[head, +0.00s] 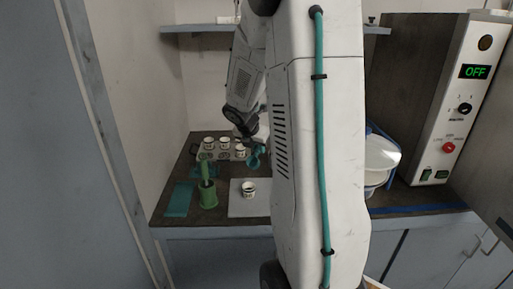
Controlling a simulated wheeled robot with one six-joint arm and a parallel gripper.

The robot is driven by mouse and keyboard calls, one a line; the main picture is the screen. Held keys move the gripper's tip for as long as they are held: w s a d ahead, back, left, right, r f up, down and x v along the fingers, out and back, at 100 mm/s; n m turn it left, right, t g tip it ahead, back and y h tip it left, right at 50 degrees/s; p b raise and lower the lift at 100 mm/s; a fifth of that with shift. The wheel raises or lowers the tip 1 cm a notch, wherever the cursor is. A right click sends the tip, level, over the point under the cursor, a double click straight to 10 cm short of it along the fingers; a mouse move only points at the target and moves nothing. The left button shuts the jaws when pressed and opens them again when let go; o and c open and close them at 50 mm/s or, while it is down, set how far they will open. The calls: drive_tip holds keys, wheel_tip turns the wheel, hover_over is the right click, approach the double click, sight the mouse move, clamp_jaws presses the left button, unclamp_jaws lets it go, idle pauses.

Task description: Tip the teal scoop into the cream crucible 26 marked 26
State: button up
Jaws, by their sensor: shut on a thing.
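My gripper (250,141) is shut on the teal scoop (257,158) and holds it in the air above the bench, behind the grey plate. My arm partly covers the view to its right, and the scoop's contents cannot be seen. A cream crucible (249,188) stands upright on the grey plate, in front of and below the scoop, apart from it. It has a dark mark too small to read, so I cannot tell if it is 26.
Several more cream crucibles (209,142) stand at the back of the bench. A green pot (208,200) with a green-handled tool and a teal mat (178,199) are left of the grey plate (240,211). A control panel (472,72) reading OFF stands at right.

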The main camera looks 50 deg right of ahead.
idle(0.3)
drive_tip(key=y, duration=0.2)
drive_tip(key=d+f+y, duration=0.1)
drive_tip(key=shift+w+d+g+y, duration=0.1)
drive_tip(key=shift+d+g+y, duration=0.2)
drive_tip(key=shift+y, duration=0.4)
drive_tip(key=shift+d+f+g+y, duration=0.25)
drive_tip(key=shift+g+y, duration=0.05)
drive_tip(key=shift+y, duration=0.8)
drive_tip(key=shift+w+y, duration=0.1)
drive_tip(key=shift+y, duration=0.4)
